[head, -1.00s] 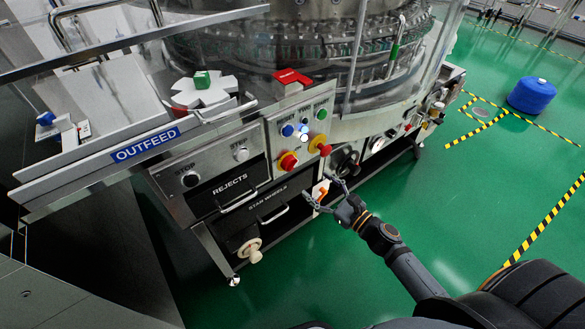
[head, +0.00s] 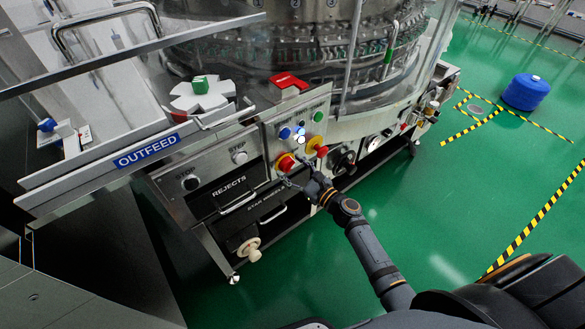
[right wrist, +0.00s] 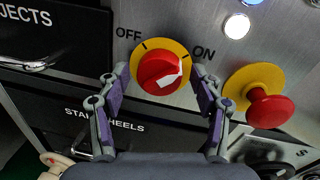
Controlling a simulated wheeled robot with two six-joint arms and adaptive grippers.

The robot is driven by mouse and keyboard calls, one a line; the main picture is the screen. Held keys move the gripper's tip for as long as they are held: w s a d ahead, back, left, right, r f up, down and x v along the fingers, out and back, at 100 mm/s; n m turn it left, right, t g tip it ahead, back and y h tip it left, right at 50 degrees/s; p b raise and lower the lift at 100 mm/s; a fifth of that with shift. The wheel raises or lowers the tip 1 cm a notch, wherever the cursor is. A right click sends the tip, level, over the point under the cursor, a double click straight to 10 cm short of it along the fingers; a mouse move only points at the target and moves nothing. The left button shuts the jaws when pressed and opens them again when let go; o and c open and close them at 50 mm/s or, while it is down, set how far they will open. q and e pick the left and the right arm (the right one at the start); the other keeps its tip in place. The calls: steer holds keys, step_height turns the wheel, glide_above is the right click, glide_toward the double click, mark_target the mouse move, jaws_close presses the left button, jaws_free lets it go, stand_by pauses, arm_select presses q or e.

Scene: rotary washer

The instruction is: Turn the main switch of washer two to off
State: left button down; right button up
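The main switch, a red round knob on a yellow disc, shows in the right wrist view (right wrist: 160,74) between the words OFF at upper left and ON at upper right. Its white pointer mark (right wrist: 172,73) slants up to the right, toward ON. In the head view the switch (head: 284,163) sits on the washer's steel front panel. My right gripper (right wrist: 160,75) is open, with one finger on each side of the knob; I cannot tell whether they touch it. In the head view the right gripper (head: 297,177) partly hides the panel below the switch. My left gripper is not in view.
A red emergency button on yellow (right wrist: 262,102) is close right of the switch. Lit white and blue buttons (head: 300,140) are above. The REJECTS drawer (head: 238,200) and STAR WHEELS drawer (head: 272,212) are left and below. Green floor is clear to the right; a blue drum (head: 526,92) stands farther off.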

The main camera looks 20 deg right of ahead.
steer(key=c, duration=0.9)
steer(key=shift+o, duration=0.2)
